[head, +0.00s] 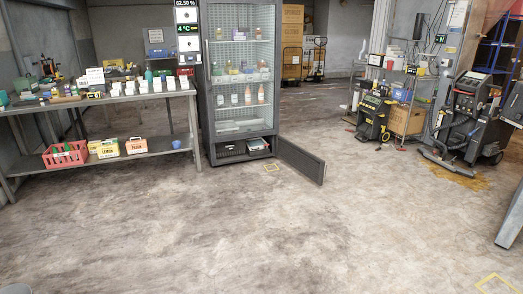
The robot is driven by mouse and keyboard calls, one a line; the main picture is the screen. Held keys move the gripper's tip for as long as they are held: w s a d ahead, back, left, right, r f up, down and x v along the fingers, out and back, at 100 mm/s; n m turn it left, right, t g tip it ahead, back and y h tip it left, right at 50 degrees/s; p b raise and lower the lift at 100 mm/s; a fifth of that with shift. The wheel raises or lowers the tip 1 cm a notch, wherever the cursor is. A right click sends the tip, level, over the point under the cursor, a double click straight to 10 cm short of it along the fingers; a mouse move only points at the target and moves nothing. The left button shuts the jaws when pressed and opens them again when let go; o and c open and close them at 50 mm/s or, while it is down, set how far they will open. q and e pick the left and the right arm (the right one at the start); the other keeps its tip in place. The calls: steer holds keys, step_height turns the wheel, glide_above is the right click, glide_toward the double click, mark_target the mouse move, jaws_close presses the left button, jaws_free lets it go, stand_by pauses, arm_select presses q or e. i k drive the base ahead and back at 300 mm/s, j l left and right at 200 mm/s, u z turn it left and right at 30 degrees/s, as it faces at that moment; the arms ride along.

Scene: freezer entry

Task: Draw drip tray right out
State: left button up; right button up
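The tall glass-front refrigerator (241,75) stands upright at the back, left of centre. Its low dark door (300,159) is swung open to the right, near the floor. In the open compartment at its base, a flat light-coloured object (257,145) sits at the right, possibly the drip tray; it is too small to tell for sure. A small dark item with a pale spot (229,149) is to its left. Neither of my grippers is in view.
Wheeled machines (470,115) stand at the right. The concrete floor (230,230) in front is clear. A yellow floor mark (495,281) lies at lower right.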

mark_target(254, 144)
steer(key=i, duration=4.1)
steer(key=l+z, duration=0.05)
steer(key=l, duration=0.15)
